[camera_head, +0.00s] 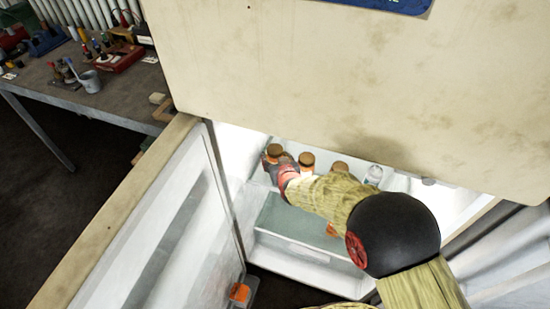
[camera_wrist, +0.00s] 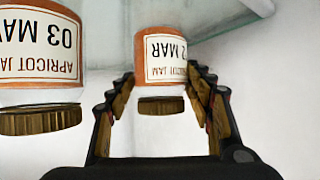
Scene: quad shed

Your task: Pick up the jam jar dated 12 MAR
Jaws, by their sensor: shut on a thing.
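My gripper (camera_head: 277,163) reaches into the open fridge and is shut around the leftmost jam jar (camera_head: 274,150). In the wrist view, which is upside down, this jar (camera_wrist: 160,70) stands between my two fingers (camera_wrist: 162,82). It has orange jam, a dark gold lid and a white apricot jam label. The label's date reads "2 MAR", with any digit before the 2 hidden round the curve. A second apricot jam jar (camera_wrist: 40,75) beside it reads "03 MA", its last letter cut off; it also shows in the head view (camera_head: 306,161).
Another orange jar (camera_head: 340,166) and a clear bottle (camera_head: 374,174) stand further right on the shelf. The open fridge door (camera_head: 150,230) is at left, and a pale panel (camera_head: 340,90) overhangs above. A workbench (camera_head: 120,95) with tools stands at upper left.

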